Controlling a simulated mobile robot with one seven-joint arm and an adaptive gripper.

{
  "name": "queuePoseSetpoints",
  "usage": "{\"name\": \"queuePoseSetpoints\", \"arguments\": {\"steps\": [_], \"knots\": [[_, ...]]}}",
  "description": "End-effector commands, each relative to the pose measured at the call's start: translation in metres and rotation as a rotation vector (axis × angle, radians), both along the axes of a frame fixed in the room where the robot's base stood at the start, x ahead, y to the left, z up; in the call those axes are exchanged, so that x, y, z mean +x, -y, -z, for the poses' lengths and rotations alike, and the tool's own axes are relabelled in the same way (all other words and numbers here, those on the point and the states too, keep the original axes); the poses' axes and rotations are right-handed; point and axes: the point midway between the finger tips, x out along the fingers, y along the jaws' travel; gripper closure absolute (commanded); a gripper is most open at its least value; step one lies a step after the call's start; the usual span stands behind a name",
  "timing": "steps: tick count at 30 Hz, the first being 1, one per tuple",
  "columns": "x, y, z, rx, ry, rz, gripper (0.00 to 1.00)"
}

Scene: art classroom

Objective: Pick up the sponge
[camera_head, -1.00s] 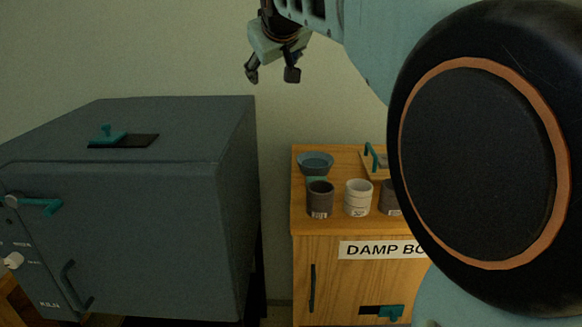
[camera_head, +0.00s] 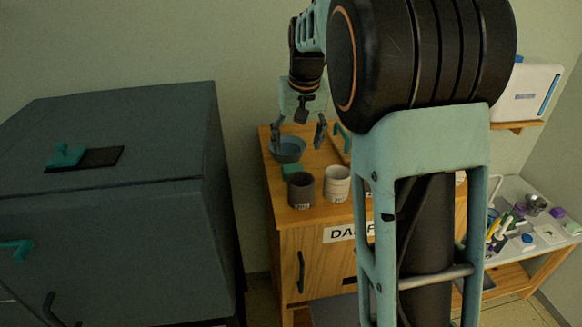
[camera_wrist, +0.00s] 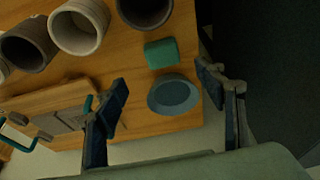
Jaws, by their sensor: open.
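The sponge looks to be the small green block (camera_wrist: 161,53) lying on the wooden cabinet top, between a blue-grey bowl (camera_wrist: 174,96) and a dark cup (camera_wrist: 145,8) in the wrist view. In the head view only a bit of the green block (camera_head: 290,171) shows between the bowl (camera_head: 288,150) and a dark cup (camera_head: 301,190). My gripper (camera_head: 298,135) is open and empty, pointing down above the cabinet top near the bowl. In the wrist view its fingers (camera_wrist: 163,84) stand wide apart, with the bowl and sponge showing between or just beyond them.
A white cup (camera_head: 336,184) stands beside the dark cup on the damp box cabinet (camera_head: 290,235). A board with a handle (camera_wrist: 65,105) lies near the left finger. A large dark kiln (camera_head: 120,200) stands left. A cluttered table (camera_head: 519,250) is at right.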

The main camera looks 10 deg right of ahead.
Motion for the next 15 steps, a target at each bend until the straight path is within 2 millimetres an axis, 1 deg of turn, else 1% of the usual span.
{"name": "queuePoseSetpoints", "arguments": {"steps": [1, 4, 6, 11, 15], "knots": [[0.002, 0.0, 0.011, -0.001, -0.003, 0.0, 0.36], [0.007, 0.0, 0.026, -0.001, -0.002, -0.001, 0.36], [0.01, 0.0, 0.034, -0.002, -0.001, 0.0, 0.36], [0.014, -0.001, 0.043, -0.002, 0.001, -0.001, 0.36], [0.02, -0.004, 0.06, -0.002, -0.001, 0.0, 0.36]]}}
